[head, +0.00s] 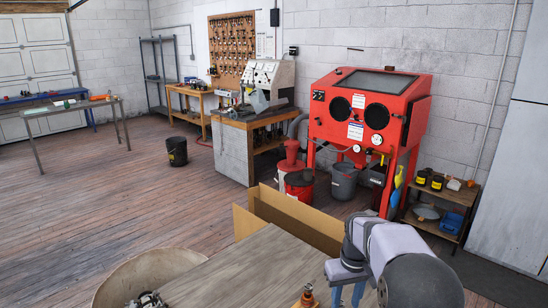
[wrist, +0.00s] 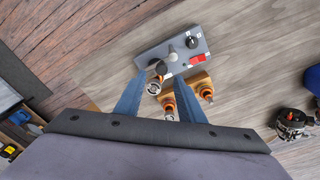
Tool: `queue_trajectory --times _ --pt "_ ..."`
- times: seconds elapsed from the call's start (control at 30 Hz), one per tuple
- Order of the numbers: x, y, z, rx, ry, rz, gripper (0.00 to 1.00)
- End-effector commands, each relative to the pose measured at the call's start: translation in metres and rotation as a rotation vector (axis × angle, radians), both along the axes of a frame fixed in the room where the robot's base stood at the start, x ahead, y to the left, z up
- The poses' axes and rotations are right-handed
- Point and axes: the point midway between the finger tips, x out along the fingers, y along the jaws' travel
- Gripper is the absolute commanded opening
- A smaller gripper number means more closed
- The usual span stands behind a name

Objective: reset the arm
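My gripper (wrist: 160,75) shows in the wrist view with its two blue fingers spread apart and nothing seen clamped between them. The finger tops also show at the bottom of the head view (head: 347,295), where the tips are cut off. Beyond the fingers in the wrist view, a grey box (wrist: 151,56) with a black knob and a red switch lies on the wooden tabletop (wrist: 262,50). Beside it is a tan block (wrist: 188,86) with orange and metal fittings. The right finger partly hides the block. How high the fingers are above these things is unclear.
Metal parts (wrist: 292,122) sit on the tabletop at the right of the wrist view. In the head view, an open cardboard box (head: 318,228) stands behind the table and a round bin (head: 120,283) to its left. The tabletop's middle (head: 245,270) is bare.

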Motion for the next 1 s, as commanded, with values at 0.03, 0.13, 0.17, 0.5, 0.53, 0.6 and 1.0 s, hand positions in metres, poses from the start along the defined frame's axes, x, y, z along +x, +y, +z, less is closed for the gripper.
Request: queue_trajectory --times 0.03,0.13,0.17,0.5,0.53,0.6,1.0 --pt "-0.015 0.001 -0.017 0.005 0.028 -0.04 0.36" --pt "-0.045 0.004 -0.039 0.011 0.069 -0.114 0.36" --pt "-0.055 0.006 -0.044 0.011 0.079 -0.135 0.36" --pt "-0.203 0.028 -0.067 0.008 0.188 -0.24 0.36" --pt "-0.217 0.03 -0.066 0.007 0.194 -0.235 0.36" --pt "-0.249 0.035 -0.062 0.006 0.21 -0.224 0.36" --pt "-0.262 0.046 -0.026 0.011 0.073 -0.171 0.36"
